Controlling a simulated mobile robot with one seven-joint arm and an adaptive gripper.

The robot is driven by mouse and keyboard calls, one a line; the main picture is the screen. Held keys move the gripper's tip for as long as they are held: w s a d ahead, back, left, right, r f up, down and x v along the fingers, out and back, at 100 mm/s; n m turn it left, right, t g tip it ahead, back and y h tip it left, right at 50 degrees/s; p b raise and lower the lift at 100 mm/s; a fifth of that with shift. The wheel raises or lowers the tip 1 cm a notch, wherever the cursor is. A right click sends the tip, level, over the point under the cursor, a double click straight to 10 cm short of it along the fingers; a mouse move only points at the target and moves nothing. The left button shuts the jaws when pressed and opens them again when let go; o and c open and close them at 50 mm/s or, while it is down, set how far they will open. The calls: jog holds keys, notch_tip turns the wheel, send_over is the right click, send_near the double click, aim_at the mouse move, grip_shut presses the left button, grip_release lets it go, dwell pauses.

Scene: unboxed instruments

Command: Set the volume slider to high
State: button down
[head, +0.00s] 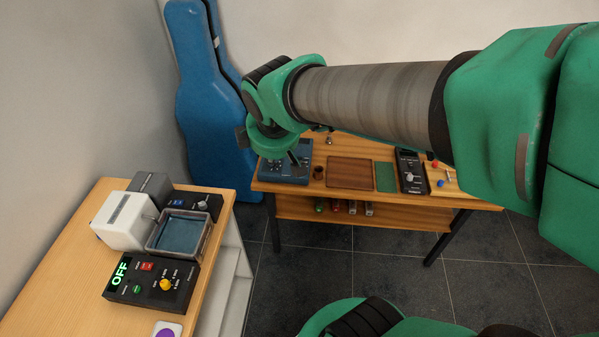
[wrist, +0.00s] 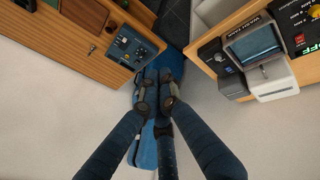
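A blue control panel (head: 284,171) with small controls on its face lies at the left end of the wooden bench. It also shows in the wrist view (wrist: 128,50), at upper left. A black device (head: 410,172) with a light knob or handle lies further right on the bench. I cannot make out which of them carries the volume slider. My gripper (head: 297,160) points down over the blue panel in the head view and partly hides it. In the wrist view my fingertips (wrist: 158,72) are close together with nothing seen between them; contact with the panel cannot be told.
The bench also holds a brown tray (head: 349,172), a green pad (head: 385,177) and a small brown cup (head: 318,172). A blue instrument case (head: 205,100) stands behind. A left table (head: 70,270) carries a water bath (head: 180,236) and a black box reading OFF (head: 150,284).

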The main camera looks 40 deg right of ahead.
jog(key=w+d+f+n, duration=0.4)
jog(key=d+f+n, duration=0.2)
jog(key=f, duration=0.3)
jog(key=w+d+f+n+g, duration=0.1)
jog(key=w+d+f+n, duration=0.4)
jog(key=f, duration=0.5)
jog(key=w+d+f+n+h, duration=0.1)
jog(key=w+d+f+n, duration=0.4)
jog(key=d+f+n, duration=0.2)
jog(key=shift+d+f+n+g, duration=0.2)
jog(key=shift+f+n+g, duration=0.3)
jog(key=shift+f, duration=0.75)
jog(key=shift+f, duration=0.15)
jog(key=b+x, duration=0.4)
jog(key=x, duration=0.5)
jog(key=shift+w+f+b, duration=0.1)
jog(key=shift+f+b, duration=0.2)
jog(key=shift+f, duration=0.05)
jog(key=shift+w+d, duration=1.45)
jog(key=shift+w, duration=0.05)
jog(key=shift+d+r+p, duration=0.1)
jog(key=shift+p, duration=0.2)
